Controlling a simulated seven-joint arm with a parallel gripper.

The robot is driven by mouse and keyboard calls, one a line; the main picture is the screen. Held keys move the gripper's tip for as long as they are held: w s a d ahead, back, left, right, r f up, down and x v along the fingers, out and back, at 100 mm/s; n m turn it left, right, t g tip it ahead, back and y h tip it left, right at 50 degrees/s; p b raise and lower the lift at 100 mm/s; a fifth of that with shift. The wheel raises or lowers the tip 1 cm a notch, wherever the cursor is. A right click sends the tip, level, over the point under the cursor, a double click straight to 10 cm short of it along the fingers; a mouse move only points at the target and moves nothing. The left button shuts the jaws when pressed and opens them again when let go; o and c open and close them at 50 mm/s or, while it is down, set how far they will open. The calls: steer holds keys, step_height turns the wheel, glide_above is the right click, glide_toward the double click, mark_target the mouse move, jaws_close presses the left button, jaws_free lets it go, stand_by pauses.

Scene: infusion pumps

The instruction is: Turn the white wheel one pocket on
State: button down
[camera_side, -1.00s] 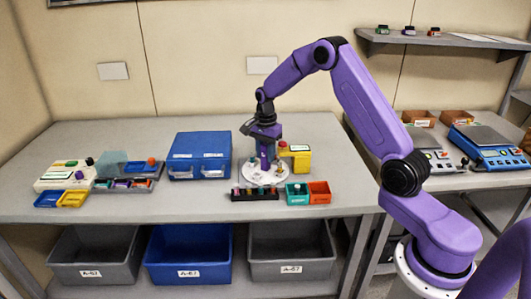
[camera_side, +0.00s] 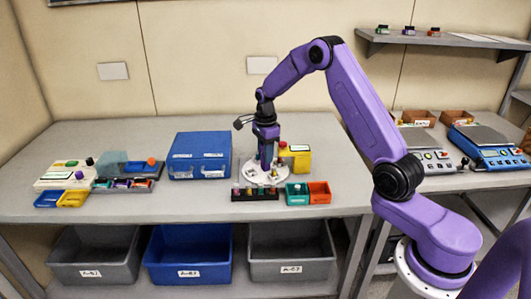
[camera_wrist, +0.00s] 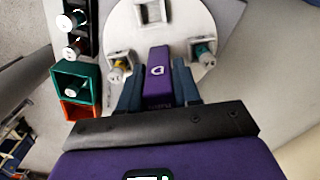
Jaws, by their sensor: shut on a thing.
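The white wheel (camera_side: 262,181) lies on the bench, with pockets around its rim; it fills the upper middle of the wrist view (camera_wrist: 187,22). There a pocket at left holds a vial with yellow on it (camera_wrist: 118,68), and a pocket at right holds a teal-marked vial (camera_wrist: 203,51). A pocket at the top (camera_wrist: 150,11) looks empty. My gripper (camera_side: 266,166) points straight down over the wheel's middle.
A black rack (camera_side: 237,197) with several vials, a teal bin (camera_side: 297,200) and an orange bin (camera_side: 320,198) stand in front of the wheel. A yellow box (camera_side: 302,161) stands close behind at right. A blue case (camera_side: 199,157) is at left. Bench between case and wheel is clear.

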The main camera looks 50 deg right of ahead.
steer(key=shift+d+r+m, duration=0.1)
steer(key=shift+m, duration=2.4)
steer(key=c, duration=1.2)
jaws_free()
steer(key=shift+o, duration=0.2)
step_height(320, 180, up, 17)
steer(key=shift+r, duration=0.2)
